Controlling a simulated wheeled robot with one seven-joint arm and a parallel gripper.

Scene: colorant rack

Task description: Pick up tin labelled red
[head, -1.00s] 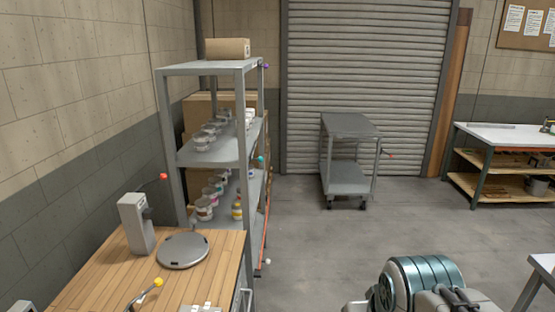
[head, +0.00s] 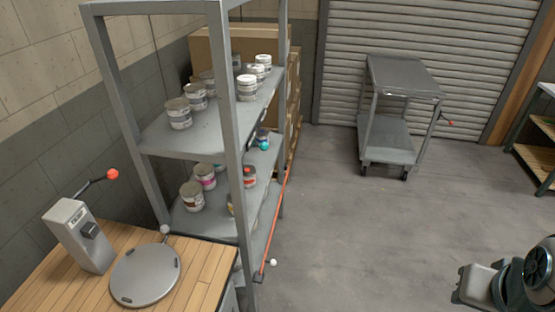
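Several tins with coloured labels stand on the lower shelf of the grey rack (head: 217,60) in the head view. One tin (head: 192,196) at the shelf's front left has a reddish-brown label. A tin with a pink label (head: 205,177) stands behind it. Another tin (head: 249,177) with some red on it stands to the right, partly behind the rack's post. The label words are too small to read, so I cannot tell which tin is labelled red. My gripper is not in view; only part of my arm shows at the lower right.
Several pale tins (head: 179,113) stand on the shelf above. A wooden bench (head: 60,283) with a grey round plate (head: 145,275) and a grey dispenser with a red-knobbed lever (head: 76,235) is at the lower left. A grey cart (head: 404,78) stands behind. The floor between is clear.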

